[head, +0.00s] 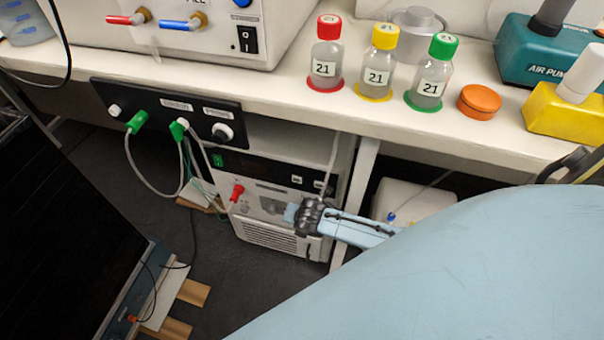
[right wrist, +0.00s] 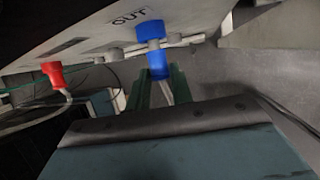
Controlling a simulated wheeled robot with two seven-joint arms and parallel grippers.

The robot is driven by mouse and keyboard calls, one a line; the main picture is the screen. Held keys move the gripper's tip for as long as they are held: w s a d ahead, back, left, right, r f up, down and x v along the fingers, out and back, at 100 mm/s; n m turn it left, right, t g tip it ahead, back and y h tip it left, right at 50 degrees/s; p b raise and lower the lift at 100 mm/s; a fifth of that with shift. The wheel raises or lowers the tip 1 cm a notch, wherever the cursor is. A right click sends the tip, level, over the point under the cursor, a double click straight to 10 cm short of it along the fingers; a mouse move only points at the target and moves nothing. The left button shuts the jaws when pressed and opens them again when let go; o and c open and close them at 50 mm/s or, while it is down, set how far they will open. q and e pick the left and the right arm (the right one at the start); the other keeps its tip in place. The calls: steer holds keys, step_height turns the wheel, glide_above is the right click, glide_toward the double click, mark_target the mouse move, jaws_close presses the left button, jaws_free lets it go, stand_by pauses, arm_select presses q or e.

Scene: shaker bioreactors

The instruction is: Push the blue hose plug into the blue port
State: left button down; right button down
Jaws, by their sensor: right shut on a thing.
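In the right wrist view, the blue hose plug (right wrist: 159,70) is between the green fingers of my right gripper (right wrist: 160,78), which is shut on it. The blue port (right wrist: 150,29) is on the pale panel under the word OUT. The plug lines up just below the port, with a short grey piece between them; I cannot tell whether it is seated. In the head view my right gripper (head: 291,213) is at the front of the white unit (head: 270,238) under the bench, where it hides the plug and port. My left gripper is not in view.
A red plug (right wrist: 52,74) with a hose sits on the same panel, also seen in the head view (head: 237,192). A black panel (head: 165,110) with green plugs and cables hangs above. A bench leg (head: 355,190) stands close to the gripper. Bottles stand on the bench (head: 440,135).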

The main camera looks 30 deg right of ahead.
stand_by(0.3)
steer(key=shift+w+d+p, duration=0.35)
steer(key=shift+w+d, duration=0.05)
steer(key=shift+d, duration=0.05)
stand_by(0.5)
steer(key=c, duration=1.1)
jaws_free()
steer(key=shift+c, duration=0.2)
steer(key=shift+r, duration=0.15)
steer(key=p+v, duration=0.7)
steer(key=v, duration=0.6)
